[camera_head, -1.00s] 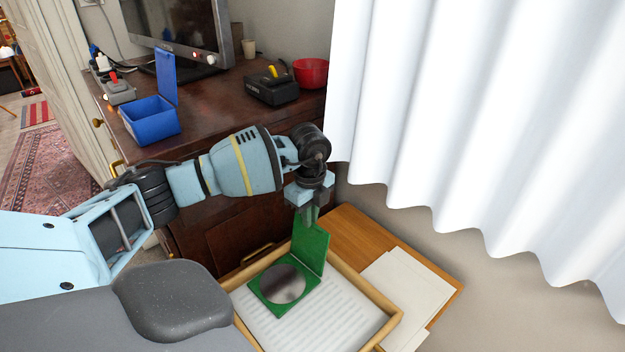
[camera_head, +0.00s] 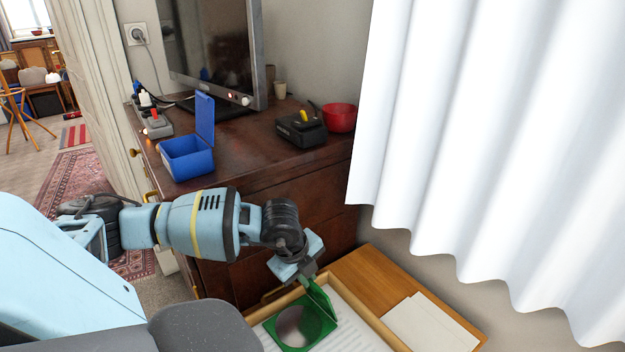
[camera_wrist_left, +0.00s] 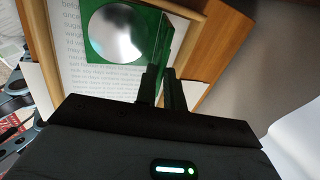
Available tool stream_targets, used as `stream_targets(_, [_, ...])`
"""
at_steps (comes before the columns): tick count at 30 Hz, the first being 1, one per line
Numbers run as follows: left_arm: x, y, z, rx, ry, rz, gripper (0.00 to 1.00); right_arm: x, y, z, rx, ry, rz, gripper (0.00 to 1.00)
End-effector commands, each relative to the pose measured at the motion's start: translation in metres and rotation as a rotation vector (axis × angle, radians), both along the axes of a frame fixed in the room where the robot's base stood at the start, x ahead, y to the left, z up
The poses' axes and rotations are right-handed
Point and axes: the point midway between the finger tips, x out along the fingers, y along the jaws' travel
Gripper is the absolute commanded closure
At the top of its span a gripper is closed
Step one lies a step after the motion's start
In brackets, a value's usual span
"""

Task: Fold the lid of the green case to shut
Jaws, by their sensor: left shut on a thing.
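The green case (camera_head: 301,328) lies open in a wooden tray, with a round silvery disc on its base. Its lid (camera_head: 322,300) stands up from the right side of the base, tilted. My left gripper (camera_head: 306,282) is over the lid's top edge and shut on it. In the left wrist view the two fingers (camera_wrist_left: 160,88) pinch the lid (camera_wrist_left: 162,48), seen nearly edge-on, and the case base (camera_wrist_left: 122,62) lies left of it. My right gripper is not in view.
The wooden tray (camera_head: 365,315) holds a printed sheet under the case. White papers (camera_head: 428,322) lie on the wooden surface to its right. A blue open box (camera_head: 187,160), a black device (camera_head: 300,130) and a red bowl (camera_head: 340,117) stand on the dark cabinet. A white curtain (camera_head: 480,130) hangs at right.

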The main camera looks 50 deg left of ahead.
Motion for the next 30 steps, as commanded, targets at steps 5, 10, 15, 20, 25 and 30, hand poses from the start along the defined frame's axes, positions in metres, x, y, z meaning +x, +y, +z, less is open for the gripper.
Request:
stream_targets(5, [-0.0076, -0.0006, -0.0063, -0.001, 0.011, 0.0, 1.0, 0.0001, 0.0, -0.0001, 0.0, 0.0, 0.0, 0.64])
stream_targets(10, [-0.0089, -0.0008, -0.0075, -0.001, 0.012, 0.001, 1.0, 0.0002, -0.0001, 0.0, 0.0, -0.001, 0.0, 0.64])
stream_targets(15, [-0.0091, -0.0008, -0.0081, -0.001, 0.013, 0.001, 1.0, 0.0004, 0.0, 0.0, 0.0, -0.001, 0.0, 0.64])
stream_targets(20, [-0.0089, -0.0007, -0.008, -0.001, 0.013, 0.001, 0.8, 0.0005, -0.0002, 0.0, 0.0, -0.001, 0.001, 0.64])
stream_targets(25, [-0.0078, -0.0004, -0.0061, 0.0, 0.009, 0.001, 0.68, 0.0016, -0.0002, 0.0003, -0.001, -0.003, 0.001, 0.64])
stream_targets(30, [-0.0073, -0.0002, -0.0048, 0.0, 0.006, 0.0, 0.68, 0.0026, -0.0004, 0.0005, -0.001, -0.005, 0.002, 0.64])
